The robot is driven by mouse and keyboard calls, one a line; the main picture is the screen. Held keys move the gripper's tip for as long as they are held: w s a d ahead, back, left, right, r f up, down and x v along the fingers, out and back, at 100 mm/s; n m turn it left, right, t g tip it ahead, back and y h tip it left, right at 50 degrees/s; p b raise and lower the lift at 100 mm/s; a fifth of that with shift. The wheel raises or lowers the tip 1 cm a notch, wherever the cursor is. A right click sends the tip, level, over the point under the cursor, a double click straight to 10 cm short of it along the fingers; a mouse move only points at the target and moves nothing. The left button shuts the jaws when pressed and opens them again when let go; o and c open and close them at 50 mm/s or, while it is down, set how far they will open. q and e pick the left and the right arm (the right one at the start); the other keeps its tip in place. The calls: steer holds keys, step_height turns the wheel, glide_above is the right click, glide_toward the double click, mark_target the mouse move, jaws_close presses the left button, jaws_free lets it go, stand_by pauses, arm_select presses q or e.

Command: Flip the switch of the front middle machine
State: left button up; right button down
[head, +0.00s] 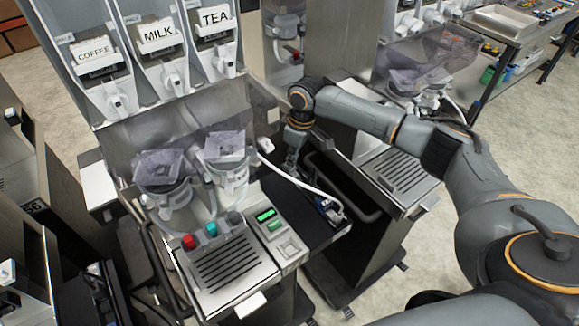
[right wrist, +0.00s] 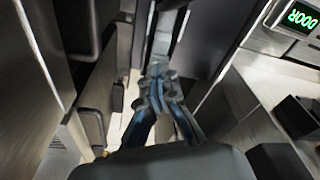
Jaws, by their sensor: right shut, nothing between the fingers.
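The front middle machine (head: 225,262) stands in the head view, with COFFEE, MILK and TEA dispensers above it. Its front panel has red, teal and dark knobs and a green display (head: 265,214). I cannot make out its switch in either view. My right gripper (head: 292,166) points down beside the machine's right side, behind the dark side shelf. In the right wrist view the right gripper (right wrist: 157,72) is shut and empty, in a narrow gap between dark and metal panels. Whether the fingertips touch a panel is unclear. My left gripper is out of view.
A white hose and a small blue-and-dark item (head: 330,209) lie on the machine's dark side shelf. Another machine (head: 398,172) stands to the right, under my right arm.

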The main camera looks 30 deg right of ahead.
steer(key=shift+f, duration=0.85)
stand_by(0.3)
step_height(320, 180, up, 7)
steer(key=p, duration=0.7)
steer(key=shift+r+p, duration=0.1)
steer(key=shift+p, duration=0.2)
steer(key=shift+s, duration=0.1)
stand_by(0.3)
